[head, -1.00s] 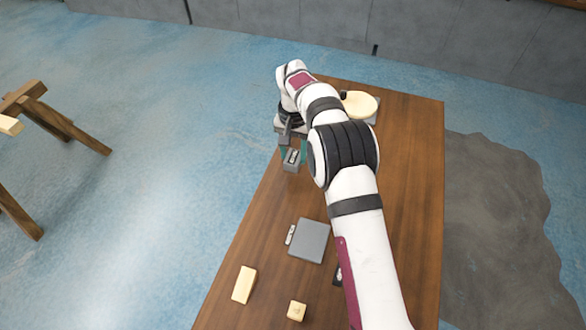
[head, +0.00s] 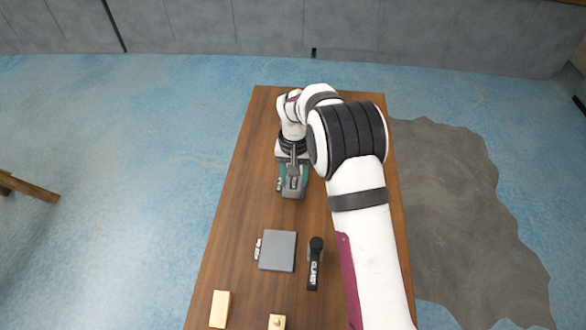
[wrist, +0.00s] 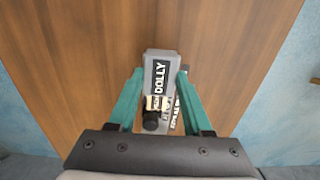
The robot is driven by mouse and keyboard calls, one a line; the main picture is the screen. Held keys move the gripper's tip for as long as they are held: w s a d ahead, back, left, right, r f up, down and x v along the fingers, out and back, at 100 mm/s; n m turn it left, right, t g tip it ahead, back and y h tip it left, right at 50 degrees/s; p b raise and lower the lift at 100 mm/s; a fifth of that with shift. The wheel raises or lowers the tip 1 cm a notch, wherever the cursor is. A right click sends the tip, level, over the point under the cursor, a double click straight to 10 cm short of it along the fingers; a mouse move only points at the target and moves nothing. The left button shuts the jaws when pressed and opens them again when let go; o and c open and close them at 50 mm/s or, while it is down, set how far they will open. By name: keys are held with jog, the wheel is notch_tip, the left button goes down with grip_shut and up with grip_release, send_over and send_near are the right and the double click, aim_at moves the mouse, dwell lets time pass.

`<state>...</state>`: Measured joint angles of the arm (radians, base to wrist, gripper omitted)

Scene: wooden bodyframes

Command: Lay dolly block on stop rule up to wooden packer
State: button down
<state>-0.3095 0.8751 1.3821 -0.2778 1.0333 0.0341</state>
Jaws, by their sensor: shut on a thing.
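My gripper (wrist: 160,76) has teal fingers on both sides of a grey block with a black DOLLY label, the dolly block (wrist: 149,58), and is shut on it. In the head view, my gripper (head: 292,182) is low over the far half of the table, with the dolly block (head: 293,194) pointing toward the near side. In the wrist view, a grey strip with partly covered lettering, perhaps the stop rule (wrist: 178,112), shows beside the block near the right finger. A small pale lettered piece, possibly the wooden packer (wrist: 153,102), shows by a black knob. I cannot tell whether these touch the block.
On the wooden table (head: 230,200), a grey plate (head: 278,251) with a small labelled piece lies nearer, beside a black clamp (head: 315,265). Pale wooden blocks (head: 220,309) lie at the near edge. Table between the gripper and plate is clear.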

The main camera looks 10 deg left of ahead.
aim_at(295, 179)
jog(key=shift+f, duration=0.6)
jog(key=shift+f, duration=0.5)
dwell(0.3)
jog(key=shift+w, duration=0.4)
dwell(1.1)
jog(key=shift+c, duration=1.2)
grip_release()
notch_tip(295, 179, up, 16)
